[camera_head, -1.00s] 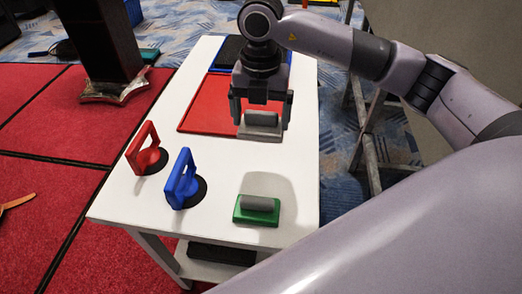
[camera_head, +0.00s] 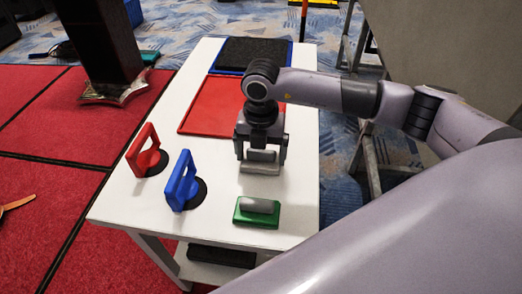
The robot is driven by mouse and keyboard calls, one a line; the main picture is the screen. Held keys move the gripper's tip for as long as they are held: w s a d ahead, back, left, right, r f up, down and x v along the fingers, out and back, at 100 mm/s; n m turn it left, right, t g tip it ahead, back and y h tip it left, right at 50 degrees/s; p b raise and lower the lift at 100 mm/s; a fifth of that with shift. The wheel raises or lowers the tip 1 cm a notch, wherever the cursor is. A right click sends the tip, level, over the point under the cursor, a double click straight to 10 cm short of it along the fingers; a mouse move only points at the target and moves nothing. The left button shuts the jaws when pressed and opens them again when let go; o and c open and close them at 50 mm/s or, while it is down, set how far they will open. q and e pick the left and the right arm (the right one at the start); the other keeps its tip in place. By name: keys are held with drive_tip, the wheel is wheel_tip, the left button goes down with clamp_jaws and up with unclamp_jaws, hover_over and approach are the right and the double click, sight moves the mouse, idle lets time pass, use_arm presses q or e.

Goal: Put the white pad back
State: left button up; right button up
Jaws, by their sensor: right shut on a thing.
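My right gripper (camera_head: 262,150) is over the right side of the white table (camera_head: 222,222). It is shut on the grey handle of the white pad (camera_head: 260,168), which shows just under the fingers. I cannot tell whether the pad touches the table top. A green pad with a grey handle (camera_head: 257,213) sits in front of it, nearer the table's front edge. A red tray (camera_head: 206,112) lies behind the gripper, and my arm hides its right part. My left gripper is not in view.
A red suction cup (camera_head: 148,152) and a blue suction cup (camera_head: 184,182) stand on the left of the table. A blue tray with a black mat (camera_head: 253,50) lies at the far end. A metal stand (camera_head: 368,150) is right of the table.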

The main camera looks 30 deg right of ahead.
sight(262, 151)
drive_tip(key=o, duration=0.6)
drive_tip(key=shift+f, duration=0.1)
wheel_tip(262, 151, up, 6)
drive_tip(key=shift+d+f+b, duration=0.1)
drive_tip(key=shift+f+b, duration=0.1)
drive_tip(key=shift+b, duration=0.1)
drive_tip(key=shift+s+r, duration=0.1)
drive_tip(key=shift+r, duration=0.65)
